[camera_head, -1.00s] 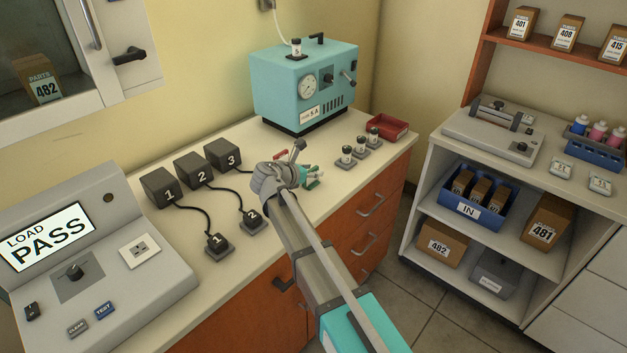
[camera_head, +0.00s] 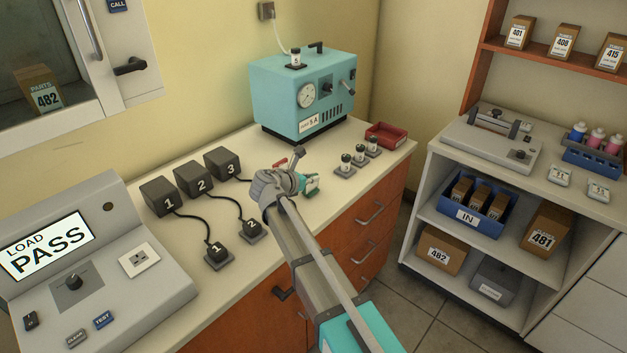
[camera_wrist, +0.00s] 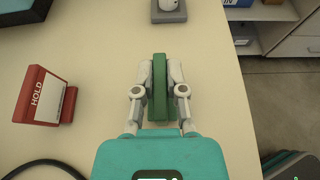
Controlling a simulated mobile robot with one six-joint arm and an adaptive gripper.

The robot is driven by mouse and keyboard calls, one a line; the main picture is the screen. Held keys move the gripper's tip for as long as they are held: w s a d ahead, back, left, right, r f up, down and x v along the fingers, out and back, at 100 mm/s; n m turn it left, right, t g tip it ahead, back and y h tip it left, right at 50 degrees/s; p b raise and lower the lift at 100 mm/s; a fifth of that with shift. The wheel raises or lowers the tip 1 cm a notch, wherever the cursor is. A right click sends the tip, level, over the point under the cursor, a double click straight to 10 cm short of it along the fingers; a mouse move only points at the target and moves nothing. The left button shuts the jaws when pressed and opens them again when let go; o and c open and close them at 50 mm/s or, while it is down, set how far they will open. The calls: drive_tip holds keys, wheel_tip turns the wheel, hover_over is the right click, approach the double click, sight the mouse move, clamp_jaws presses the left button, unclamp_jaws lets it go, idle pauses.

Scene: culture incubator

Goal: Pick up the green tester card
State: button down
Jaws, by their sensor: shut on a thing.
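The green tester card (camera_wrist: 160,88) stands on edge between my gripper's two pale fingers in the wrist view. My gripper (camera_wrist: 160,70) is shut on it, with a finger against each side. In the head view my gripper (camera_head: 307,181) is low over the bench, and a small part of the green card (camera_head: 313,186) shows at its end. I cannot tell whether the card touches the bench.
A red HOLD card (camera_wrist: 40,96) stands just left of my gripper. The bench (camera_head: 335,205) also bears a teal machine (camera_head: 303,90), black numbered blocks with cables, small vials on pads (camera_head: 345,165) and a red tray (camera_head: 387,134). The bench edge is close on the right.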

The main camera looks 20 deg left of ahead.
wheel_tip(320, 180, up, 2)
drive_tip(key=shift+r+p, duration=0.1)
drive_tip(key=shift+p, duration=0.85)
drive_tip(key=s+d+r+p, duration=0.6)
drive_tip(key=s+r+p, duration=0.4)
drive_tip(key=s, duration=0.2)
drive_tip(key=shift+s+r, duration=0.2)
drive_tip(key=shift+s, duration=0.2)
drive_tip(key=shift+a, duration=0.1)
